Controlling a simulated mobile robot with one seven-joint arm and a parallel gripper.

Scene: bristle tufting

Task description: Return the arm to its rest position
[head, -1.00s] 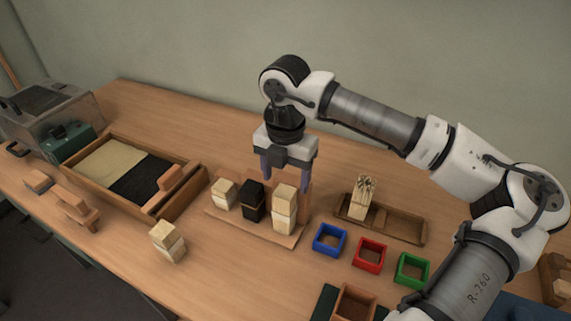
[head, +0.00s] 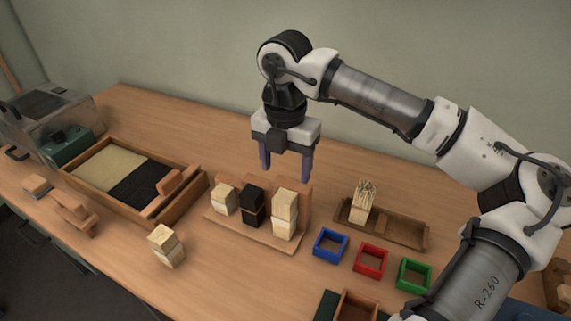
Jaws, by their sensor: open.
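My gripper (head: 285,163) hangs open and empty, fingers pointing down, over the back of the wooden stand (head: 252,232). Its fingertips are apart from the blocks on the stand in the picture. My arm reaches in from the right side, bent above the table. The stand holds a pale block (head: 224,199), a black block (head: 252,205) and a taller pale block (head: 285,213) on the right. No rest mark for the arm is in view.
Blue (head: 331,245), red (head: 371,260) and green (head: 415,273) square frames lie right of the stand. A wooden tray (head: 405,229) holds a bristle bundle (head: 363,202). A two-part bristle box (head: 190,204) and loose block (head: 166,246) are left. The back table is clear.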

